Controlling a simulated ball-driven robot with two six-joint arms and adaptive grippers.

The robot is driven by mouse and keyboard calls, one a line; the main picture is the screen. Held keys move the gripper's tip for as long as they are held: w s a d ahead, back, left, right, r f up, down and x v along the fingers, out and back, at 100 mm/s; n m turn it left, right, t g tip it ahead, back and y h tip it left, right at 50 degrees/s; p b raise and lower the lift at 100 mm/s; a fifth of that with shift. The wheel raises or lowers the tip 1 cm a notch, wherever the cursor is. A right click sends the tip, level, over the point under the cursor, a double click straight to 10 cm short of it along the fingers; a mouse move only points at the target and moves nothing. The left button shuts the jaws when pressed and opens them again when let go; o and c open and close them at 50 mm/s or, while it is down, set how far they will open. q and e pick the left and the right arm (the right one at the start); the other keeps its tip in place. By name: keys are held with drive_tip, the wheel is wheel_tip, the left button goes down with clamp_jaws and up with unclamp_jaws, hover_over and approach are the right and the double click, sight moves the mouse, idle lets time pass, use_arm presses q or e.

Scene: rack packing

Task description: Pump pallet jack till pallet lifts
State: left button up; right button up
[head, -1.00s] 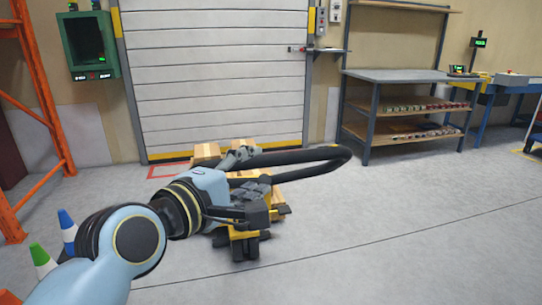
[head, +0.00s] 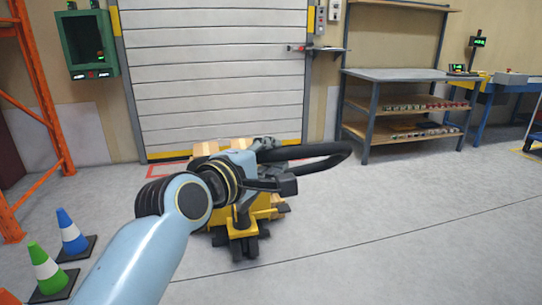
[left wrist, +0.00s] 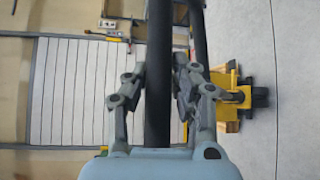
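The yellow pallet jack (head: 220,237) stands on the floor left of centre, partly behind my left arm. Its black looped handle (head: 335,149) reaches to the right in the head view. Light wooden or cardboard surfaces (head: 205,149) show behind the jack; the pallet is mostly hidden. My left gripper (head: 266,146) is at the left part of the handle. In the left wrist view, its two fingers (left wrist: 160,80) stand on either side of a black handle bar (left wrist: 158,110). They look parted, with a thin gap at the right finger; firm contact is not visible. My right gripper is not in view.
A closed shutter door (head: 215,70) is behind the jack. An orange rack (head: 40,90) and traffic cones (head: 70,232) stand at the left. A grey workbench (head: 400,76) stands at the back right. The floor (head: 400,230) in front and right is clear.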

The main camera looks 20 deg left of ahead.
use_arm(q)
clamp_jaws()
